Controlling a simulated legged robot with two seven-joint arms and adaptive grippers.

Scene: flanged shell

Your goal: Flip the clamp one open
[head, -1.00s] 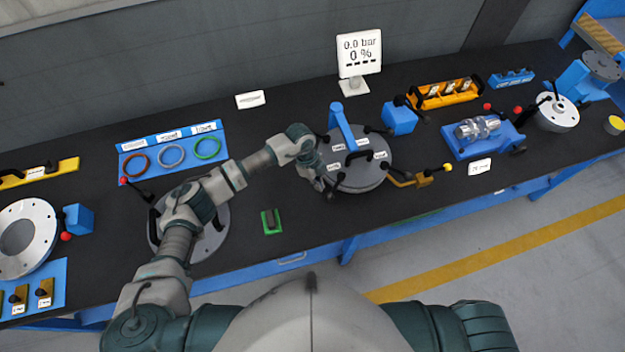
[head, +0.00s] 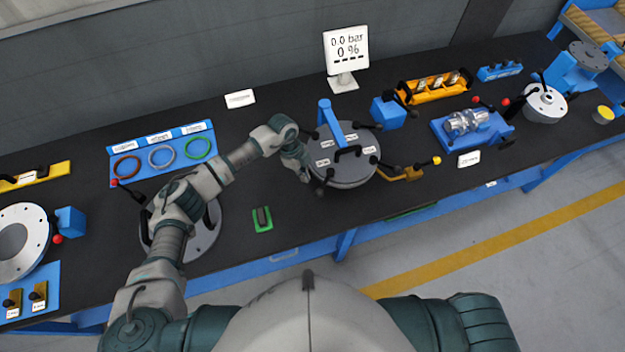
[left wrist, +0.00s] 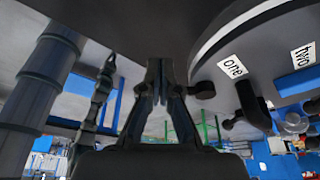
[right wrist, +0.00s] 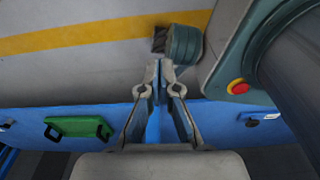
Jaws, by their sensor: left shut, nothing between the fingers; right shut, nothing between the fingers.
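The grey round flanged shell (head: 352,172) stands on the bench with a blue arm over its lid and black-handled clamps around its rim. In the left wrist view, the "one" label (left wrist: 233,67) is on the rim. A dark knob-ended piece (left wrist: 203,90), seemingly clamp one, lies just right of my left fingertips; whether they touch it is unclear. My left gripper (left wrist: 160,82) is shut and empty; in the head view it is at the shell's left side (head: 304,175). I cannot tell whether clamp one is open. My right gripper (right wrist: 163,78) is shut and empty, away from the shell.
A gauge sign (head: 347,52) reads 0.0 bar, 0 %. A blue ring tray (head: 160,138) and a green block holder (head: 262,226) lie left of the shell. A yellow-ended handle (head: 410,173) juts out at its right. Bare bench lies between the holder and shell.

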